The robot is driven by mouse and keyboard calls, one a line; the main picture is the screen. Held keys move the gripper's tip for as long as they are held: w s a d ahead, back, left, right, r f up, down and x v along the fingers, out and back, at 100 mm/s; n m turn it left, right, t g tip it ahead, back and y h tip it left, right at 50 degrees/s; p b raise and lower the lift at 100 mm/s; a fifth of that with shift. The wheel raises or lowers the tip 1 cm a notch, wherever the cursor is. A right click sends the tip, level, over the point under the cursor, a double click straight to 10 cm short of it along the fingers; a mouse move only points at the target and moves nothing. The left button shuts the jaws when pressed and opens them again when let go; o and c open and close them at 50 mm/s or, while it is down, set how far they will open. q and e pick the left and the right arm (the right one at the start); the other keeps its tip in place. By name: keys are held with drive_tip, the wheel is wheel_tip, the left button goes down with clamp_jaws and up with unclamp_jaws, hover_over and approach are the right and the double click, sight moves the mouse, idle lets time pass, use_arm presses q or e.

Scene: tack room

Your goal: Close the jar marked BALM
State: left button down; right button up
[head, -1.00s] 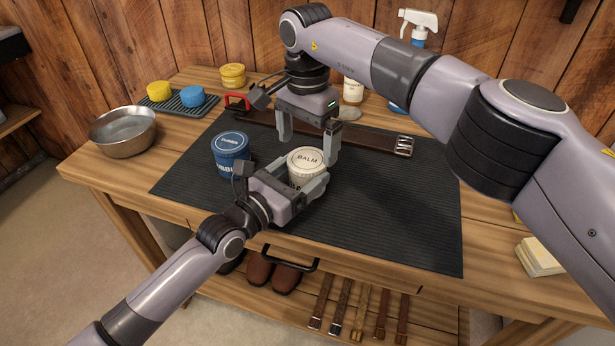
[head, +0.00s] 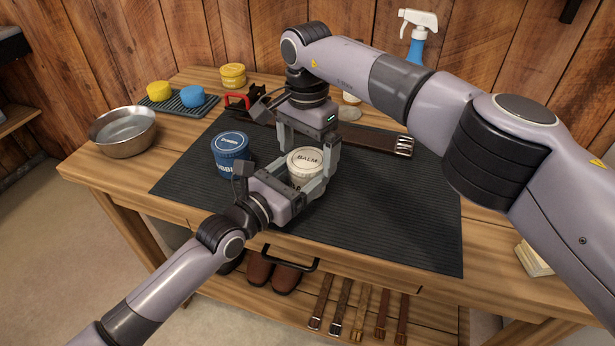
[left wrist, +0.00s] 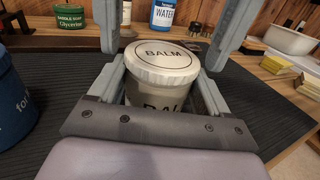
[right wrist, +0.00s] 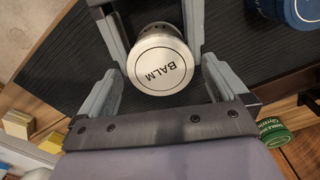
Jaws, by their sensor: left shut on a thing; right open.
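The jar marked BALM (left wrist: 160,95) is a pale round jar standing on the dark mat. Its white lid (head: 305,162), lettered BALM, sits on top; I cannot tell whether it is fastened. The lid also shows in the left wrist view (left wrist: 162,60) and from above in the right wrist view (right wrist: 160,62). My left gripper (head: 298,180) is shut on the jar's body from the front, a finger on either side. My right gripper (head: 308,155) points down over the jar, open, with its fingers apart on either side of the lid. Part of the jar's body is hidden by my fingers.
A blue jar (head: 231,150) stands close to the left of my left gripper. The mat's right side is clear.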

sight(294, 179)
drive_tip(key=shift+r, duration=2.3)
use_arm(q)
unclamp_jaws()
drive_tip(key=shift+v, duration=3.6)
